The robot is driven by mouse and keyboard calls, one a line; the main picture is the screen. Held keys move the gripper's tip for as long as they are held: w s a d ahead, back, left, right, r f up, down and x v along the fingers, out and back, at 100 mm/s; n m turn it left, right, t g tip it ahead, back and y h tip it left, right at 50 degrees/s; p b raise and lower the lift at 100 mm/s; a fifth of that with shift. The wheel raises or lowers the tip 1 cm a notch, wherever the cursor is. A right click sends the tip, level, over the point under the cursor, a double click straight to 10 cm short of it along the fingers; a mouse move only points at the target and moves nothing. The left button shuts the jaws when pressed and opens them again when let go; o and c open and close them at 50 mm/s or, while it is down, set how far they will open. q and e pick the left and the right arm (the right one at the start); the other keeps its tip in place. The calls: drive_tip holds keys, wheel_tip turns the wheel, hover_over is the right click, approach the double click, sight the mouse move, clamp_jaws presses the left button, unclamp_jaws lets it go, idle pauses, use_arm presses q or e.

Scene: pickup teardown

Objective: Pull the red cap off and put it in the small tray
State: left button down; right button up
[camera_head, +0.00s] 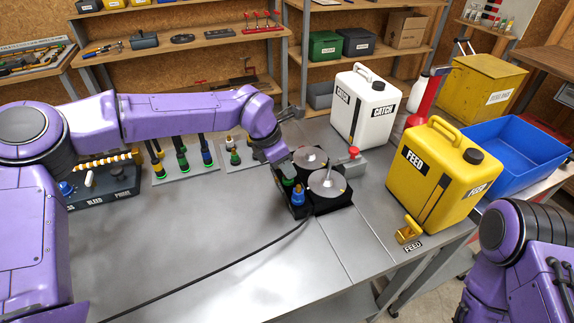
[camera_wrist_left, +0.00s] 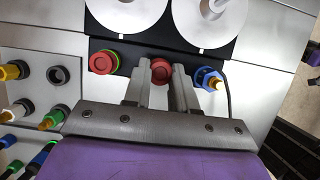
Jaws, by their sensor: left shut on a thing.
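The red cap (camera_wrist_left: 160,70) sits between the two fingers of my left gripper (camera_wrist_left: 161,82) in the left wrist view, at the middle of the black base's front edge. The fingers are shut on it. In the head view my left gripper (camera_head: 284,172) is at the near left side of the black base (camera_head: 333,204), and the cap is hidden there. Another red cap (camera_wrist_left: 103,62) with a green and yellow ring is left of the fingers. A blue connector (camera_wrist_left: 209,78) is to their right. I cannot pick out the small tray. My right gripper is not in view.
Two metal discs (camera_head: 327,183) stand on the base, close to my gripper. White (camera_head: 364,106) and yellow (camera_head: 437,172) canisters and a blue bin (camera_head: 516,154) are to the right. Plates with connectors (camera_head: 182,166) are left. A black cable (camera_head: 215,270) crosses the otherwise clear bench front.

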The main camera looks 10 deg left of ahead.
use_arm(q)
drive_tip(key=shift+r, duration=0.15)
wheel_tip(320, 180, up, 4)
drive_tip(key=p, duration=0.4)
drive_tip(key=shift+r, duration=0.1)
idle(0.5)
